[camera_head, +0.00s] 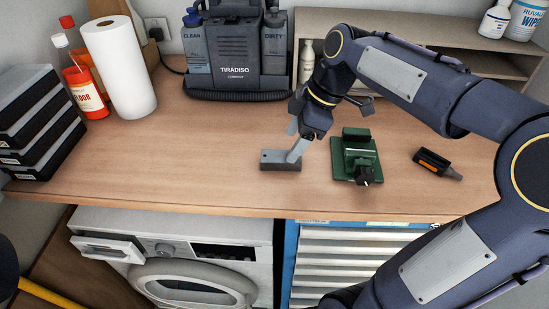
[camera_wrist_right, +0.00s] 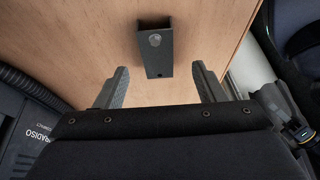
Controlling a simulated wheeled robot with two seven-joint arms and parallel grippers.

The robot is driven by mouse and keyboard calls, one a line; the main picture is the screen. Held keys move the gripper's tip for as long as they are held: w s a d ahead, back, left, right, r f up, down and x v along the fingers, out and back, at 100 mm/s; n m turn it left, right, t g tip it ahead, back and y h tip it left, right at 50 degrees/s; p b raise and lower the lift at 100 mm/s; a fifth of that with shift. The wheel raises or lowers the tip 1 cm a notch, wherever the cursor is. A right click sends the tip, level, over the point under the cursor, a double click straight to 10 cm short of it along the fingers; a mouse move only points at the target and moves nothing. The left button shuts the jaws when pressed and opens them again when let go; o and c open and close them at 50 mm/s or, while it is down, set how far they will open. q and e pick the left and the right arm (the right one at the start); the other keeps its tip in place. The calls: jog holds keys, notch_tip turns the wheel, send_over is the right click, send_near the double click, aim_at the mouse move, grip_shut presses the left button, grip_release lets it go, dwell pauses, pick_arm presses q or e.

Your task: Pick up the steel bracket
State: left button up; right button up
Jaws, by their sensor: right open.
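The steel bracket (camera_head: 270,166) is a small dark grey channel-shaped piece lying on the wooden worktop, near its front edge. In the right wrist view the bracket (camera_wrist_right: 155,50) has a round hole or disc near one end. My right gripper (camera_head: 296,153) reaches down at the bracket's right end in the head view. In the wrist view its two fingers (camera_wrist_right: 160,72) are apart, with the near end of the bracket between them and a gap on each side. Whether the fingers are lowered fully beside it is unclear. My left gripper is not in view.
A green vise (camera_head: 352,158) stands right of the bracket, and a black-and-orange tool (camera_head: 432,160) lies farther right. A dark machine (camera_head: 235,55) stands behind. A paper roll (camera_head: 120,70), a red bottle (camera_head: 83,90) and stacked black cases (camera_head: 35,120) are left. The worktop left of the bracket is clear.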

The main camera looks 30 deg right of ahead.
aim_at(283, 156)
jog(key=x, duration=0.5)
jog(key=shift+w+f+p, duration=0.15)
jog(key=shift+f+p, duration=0.05)
jog(key=shift+p, duration=0.2)
jog(key=c, duration=1.2)
